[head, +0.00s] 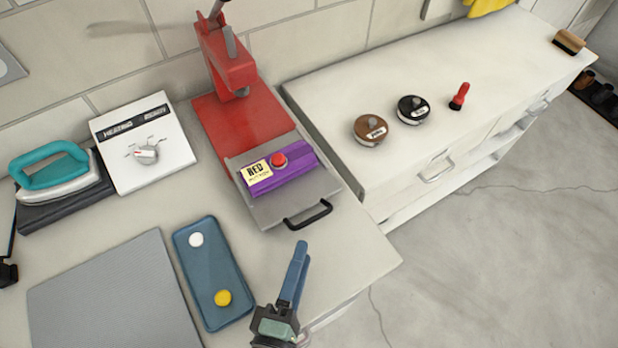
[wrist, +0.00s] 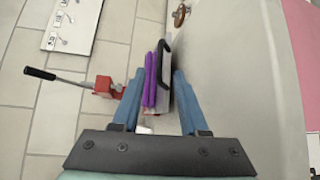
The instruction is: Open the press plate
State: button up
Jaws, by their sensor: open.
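A red press (head: 240,130) stands on the worktop in the head view. Its grey plate (head: 290,207) lies at the front, with a black handle (head: 308,214) on its near edge. A purple block with a red button and a "RED" label (head: 254,171) sits on the plate. My gripper (head: 300,248) is open and empty, just in front of the handle and apart from it in the head view. In the wrist view, the black handle (wrist: 163,52) and the plate's edge appear beyond and between my blue fingers (wrist: 158,80). The exact gap to the handle is hard to tell.
A blue tray (head: 184,268) with a white and a yellow piece lies left of my gripper. A grey mat (head: 105,295), a teal iron (head: 50,172) and a heating control box (head: 144,145) are farther left. A white cabinet (head: 450,75) with two tins stands at right.

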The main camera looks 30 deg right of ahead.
jog(key=v, duration=0.4)
jog(key=shift+s, duration=0.1)
dwell(0.4)
